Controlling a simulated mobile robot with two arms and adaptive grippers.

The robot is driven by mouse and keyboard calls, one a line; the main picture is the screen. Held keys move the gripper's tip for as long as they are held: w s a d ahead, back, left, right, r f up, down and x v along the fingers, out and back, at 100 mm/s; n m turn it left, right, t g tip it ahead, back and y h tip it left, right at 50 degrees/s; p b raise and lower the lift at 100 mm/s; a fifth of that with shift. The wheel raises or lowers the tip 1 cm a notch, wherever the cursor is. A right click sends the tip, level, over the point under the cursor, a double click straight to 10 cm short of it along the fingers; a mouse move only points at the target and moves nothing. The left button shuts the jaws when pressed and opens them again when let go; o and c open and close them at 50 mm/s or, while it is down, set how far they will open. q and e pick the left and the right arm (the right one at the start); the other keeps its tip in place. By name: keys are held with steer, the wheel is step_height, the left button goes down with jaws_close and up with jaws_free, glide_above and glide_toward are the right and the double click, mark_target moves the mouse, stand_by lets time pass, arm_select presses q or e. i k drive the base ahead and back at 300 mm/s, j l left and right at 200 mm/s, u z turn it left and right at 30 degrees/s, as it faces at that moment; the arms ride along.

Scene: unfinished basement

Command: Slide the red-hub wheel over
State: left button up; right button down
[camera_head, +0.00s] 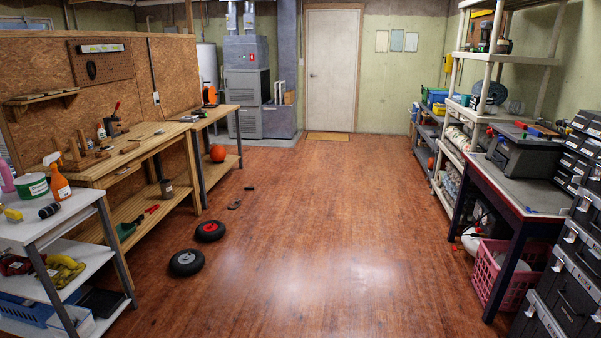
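The red-hub wheel (210,231) lies flat on the wooden floor at the left, close to the workbench. It has a black tire and a red center. A second wheel (187,262) with a black tire and a grey hub lies flat nearer to me, a little to the left of the red one. The two wheels are close together, with a small gap. Neither of my grippers shows in the head view.
A grey shelf cart (60,225) and wooden workbench (128,152) line the left. Small dark pieces (235,205) lie on the floor beyond the wheels. A pink basket (497,278) and dark-legged table (520,190) stand at right. The middle floor is clear to the door (332,72).

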mark_target(209, 230)
steer(key=i+z, duration=0.2)
steer(key=i, duration=2)
